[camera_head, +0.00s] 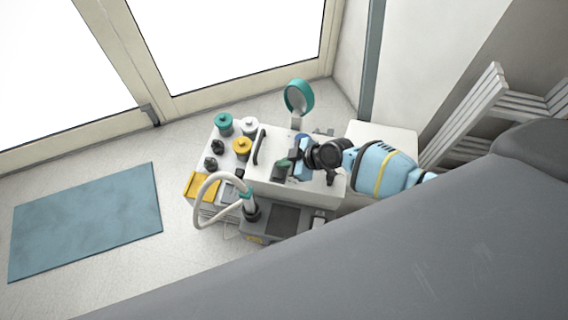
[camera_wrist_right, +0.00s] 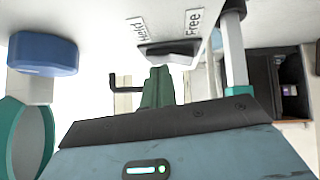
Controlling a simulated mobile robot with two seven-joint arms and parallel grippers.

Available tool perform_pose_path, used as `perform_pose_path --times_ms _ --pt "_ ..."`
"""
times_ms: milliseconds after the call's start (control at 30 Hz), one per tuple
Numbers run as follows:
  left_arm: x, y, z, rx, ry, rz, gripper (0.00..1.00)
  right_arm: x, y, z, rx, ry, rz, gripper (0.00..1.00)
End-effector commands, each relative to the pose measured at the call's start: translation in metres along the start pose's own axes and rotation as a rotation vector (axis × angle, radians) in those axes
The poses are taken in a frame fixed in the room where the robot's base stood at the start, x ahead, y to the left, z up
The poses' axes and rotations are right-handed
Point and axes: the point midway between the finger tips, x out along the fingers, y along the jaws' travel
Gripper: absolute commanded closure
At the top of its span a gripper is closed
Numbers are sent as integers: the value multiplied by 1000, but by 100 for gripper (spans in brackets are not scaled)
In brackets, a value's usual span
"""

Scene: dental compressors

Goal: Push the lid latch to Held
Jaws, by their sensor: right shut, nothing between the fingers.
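The lid latch (camera_wrist_right: 168,50) is a dark grey lever on a white lid face in the right wrist view, below the printed labels Held (camera_wrist_right: 133,29) and Free (camera_wrist_right: 193,21). Which label it is set to, I cannot tell. My right gripper (camera_wrist_right: 160,72) has its green fingers shut and empty, with the tips right at the latch's lower edge. Whether they touch it is unclear. In the head view my right gripper (camera_head: 283,163) is over the white lidded box (camera_head: 262,186); the latch cannot be made out there. My left gripper is out of view.
A black handle (camera_head: 260,146) stands on the box's left side. A teal round mirror or lens (camera_head: 299,97) rises behind. Teal and yellow capped containers (camera_head: 242,146) stand to the left. A pale curved hose (camera_head: 201,205) arches in front. The floor by the blue mat (camera_head: 88,220) is clear.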

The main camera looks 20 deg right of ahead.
Motion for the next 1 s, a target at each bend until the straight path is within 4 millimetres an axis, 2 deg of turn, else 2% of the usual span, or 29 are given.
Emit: perform_pose_path --times_ms 600,1000 --pt "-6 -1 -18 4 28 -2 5 -4 -18 -1 -1 -10 -8 100" --pt "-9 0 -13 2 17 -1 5 -4 -17 -2 -1 -7 -4 100"
